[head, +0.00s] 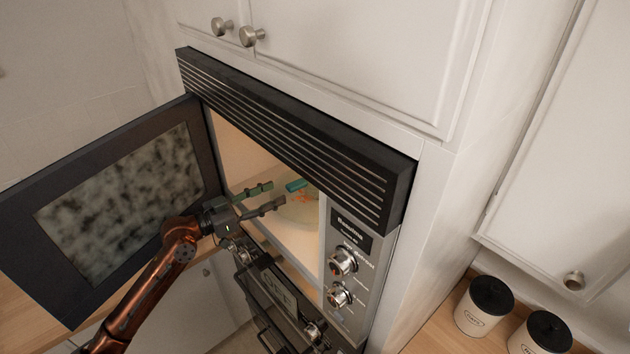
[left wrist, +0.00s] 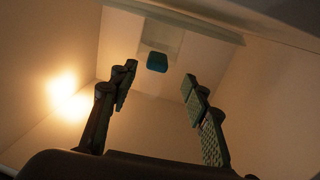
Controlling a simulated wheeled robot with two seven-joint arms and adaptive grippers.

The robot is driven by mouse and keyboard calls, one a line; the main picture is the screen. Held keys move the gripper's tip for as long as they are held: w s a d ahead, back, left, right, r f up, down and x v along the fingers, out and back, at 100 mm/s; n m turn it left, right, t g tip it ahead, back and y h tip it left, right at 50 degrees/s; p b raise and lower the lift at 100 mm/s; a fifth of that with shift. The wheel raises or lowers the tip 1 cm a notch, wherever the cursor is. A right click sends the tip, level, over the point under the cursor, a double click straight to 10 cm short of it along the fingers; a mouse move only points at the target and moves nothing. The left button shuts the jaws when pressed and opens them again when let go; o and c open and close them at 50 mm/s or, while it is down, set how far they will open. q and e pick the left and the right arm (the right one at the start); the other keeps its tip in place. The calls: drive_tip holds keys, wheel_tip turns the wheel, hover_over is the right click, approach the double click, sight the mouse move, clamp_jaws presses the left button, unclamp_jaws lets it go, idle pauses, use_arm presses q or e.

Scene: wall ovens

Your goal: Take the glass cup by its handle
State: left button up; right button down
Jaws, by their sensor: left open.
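The glass cup (head: 300,207) is inside the lit oven and is hard to make out because it is see-through. Its teal handle (head: 296,185) shows near the top of the opening. In the left wrist view the handle (left wrist: 157,62) lies between and beyond my fingertips, with the pale, faint cup body behind it. My left gripper (head: 267,196) is open and empty, reaching into the oven opening just left of the handle. Its two fingers stand apart in the left wrist view (left wrist: 160,85), not touching the handle. My right gripper is not in view.
The oven door (head: 118,200) stands wide open on the left. The control panel with knobs (head: 342,262) borders the opening on the right. The vent grille (head: 290,130) overhangs above. Two lidded canisters (head: 485,307) (head: 541,335) stand on the right counter.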

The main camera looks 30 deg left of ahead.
sight(287, 188)
use_arm(q)
drive_tip(key=shift+w+d+r+p, duration=0.25)
drive_tip(key=shift+w+d+p, duration=0.3)
drive_tip(key=shift+w+p, duration=0.2)
drive_tip(key=p+x, duration=0.2)
drive_tip(key=x, duration=0.2)
drive_tip(key=shift+d+f, duration=0.1)
drive_tip(key=shift+d, duration=0.05)
drive_tip(key=shift+w+f, duration=0.1)
drive_tip(key=c, duration=0.6)
clamp_jaws()
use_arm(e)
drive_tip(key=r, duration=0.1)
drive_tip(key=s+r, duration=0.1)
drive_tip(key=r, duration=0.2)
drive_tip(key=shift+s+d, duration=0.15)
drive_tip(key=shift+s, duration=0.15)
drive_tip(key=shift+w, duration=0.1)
